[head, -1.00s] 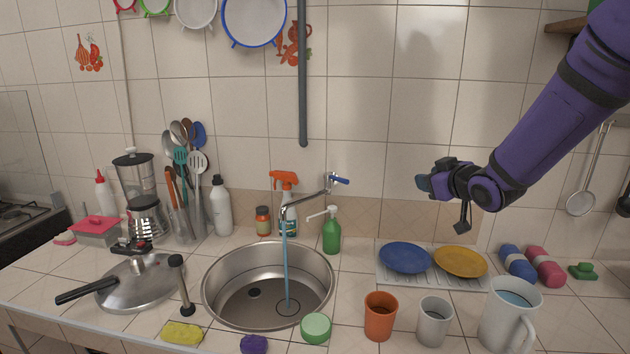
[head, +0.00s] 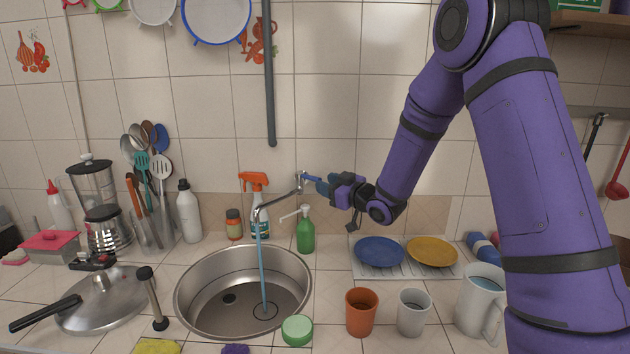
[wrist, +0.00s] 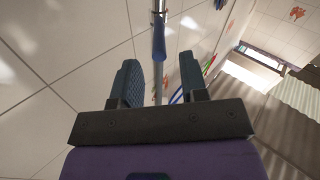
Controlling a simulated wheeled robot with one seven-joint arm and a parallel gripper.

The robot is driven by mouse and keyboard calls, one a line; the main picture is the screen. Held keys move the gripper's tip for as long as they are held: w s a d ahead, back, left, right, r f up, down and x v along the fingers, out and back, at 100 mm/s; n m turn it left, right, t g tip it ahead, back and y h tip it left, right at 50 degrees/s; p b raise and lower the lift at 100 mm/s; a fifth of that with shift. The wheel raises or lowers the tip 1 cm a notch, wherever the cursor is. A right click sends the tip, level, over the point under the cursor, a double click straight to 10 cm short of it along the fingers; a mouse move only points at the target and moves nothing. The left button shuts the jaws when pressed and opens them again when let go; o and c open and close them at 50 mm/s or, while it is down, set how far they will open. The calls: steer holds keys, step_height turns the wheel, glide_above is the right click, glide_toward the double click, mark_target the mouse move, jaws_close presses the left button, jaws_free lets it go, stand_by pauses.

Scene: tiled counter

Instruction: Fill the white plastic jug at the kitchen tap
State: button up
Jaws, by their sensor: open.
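The white plastic jug (head: 477,298) stands upright on the counter at the right, its handle toward me, with bluish water showing inside its rim. The tap (head: 280,201) juts from the wall, and a blue stream of water (head: 262,270) runs from its spout into the round steel sink (head: 190,309). My gripper (head: 323,187) is at the tap's blue lever (head: 310,178), just right of it. In the wrist view my gripper (wrist: 160,64) is open, and the blue lever (wrist: 158,45) shows in line with the gap between the fingers. Contact cannot be told.
A green soap bottle (head: 306,234) and an orange-topped spray bottle (head: 258,213) stand below the tap. An orange cup (head: 361,314) and a grey cup (head: 412,314) are left of the jug. Blue (head: 380,251) and yellow plates (head: 432,251) lie behind them.

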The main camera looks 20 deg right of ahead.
mark_target(316, 179)
steer(key=shift+x, duration=2.4)
jaws_close()
